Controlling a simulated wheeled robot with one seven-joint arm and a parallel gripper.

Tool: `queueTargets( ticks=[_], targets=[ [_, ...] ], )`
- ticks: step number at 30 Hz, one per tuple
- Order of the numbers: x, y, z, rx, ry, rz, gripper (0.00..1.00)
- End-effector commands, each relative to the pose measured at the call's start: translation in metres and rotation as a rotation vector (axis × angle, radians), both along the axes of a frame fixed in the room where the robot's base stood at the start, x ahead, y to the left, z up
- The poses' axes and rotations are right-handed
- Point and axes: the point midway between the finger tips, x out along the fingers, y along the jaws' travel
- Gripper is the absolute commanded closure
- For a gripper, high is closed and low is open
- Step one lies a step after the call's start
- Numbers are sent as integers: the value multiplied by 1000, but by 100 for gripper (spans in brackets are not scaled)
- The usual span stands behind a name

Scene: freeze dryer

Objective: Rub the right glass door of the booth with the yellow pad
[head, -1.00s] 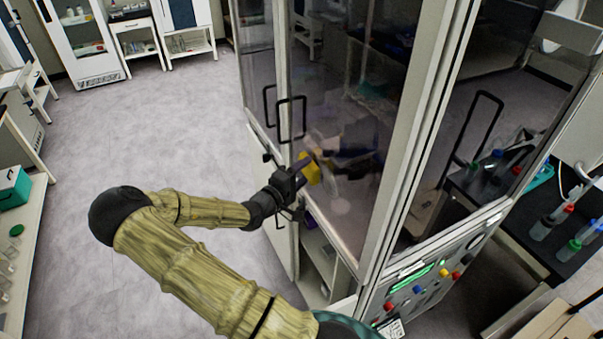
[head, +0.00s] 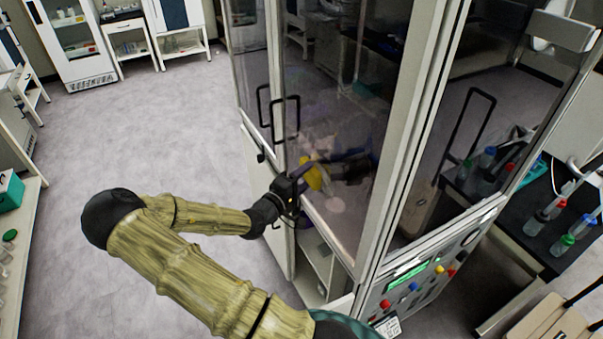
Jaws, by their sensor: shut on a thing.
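The booth has a light metal frame and dark glass doors. Its right glass door (head: 345,130), on the side facing my arm, has a black loop handle at its left edge and shows pale smudges and reflections. My gripper (head: 302,180) is shut on the yellow pad (head: 316,177) low at this door. The pad is at the glass, and its reflection shows beside it. I cannot tell whether it presses on the glass. The gripper partly hides the pad.
The left glass door (head: 252,85) has its own loop handle. A control panel (head: 415,285) with colored buttons sits at the booth's lower right. A black bench (head: 560,230) with bottles stands right. The floor (head: 170,130) to the left is clear.

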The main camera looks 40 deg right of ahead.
Motion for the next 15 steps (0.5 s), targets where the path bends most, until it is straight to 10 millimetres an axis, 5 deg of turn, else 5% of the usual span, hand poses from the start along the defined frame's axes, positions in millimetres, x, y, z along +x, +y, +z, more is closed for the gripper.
queueTargets(
  ticks=[15],
  targets=[
    [-12,4,0,1,0,0,65]
  ],
)
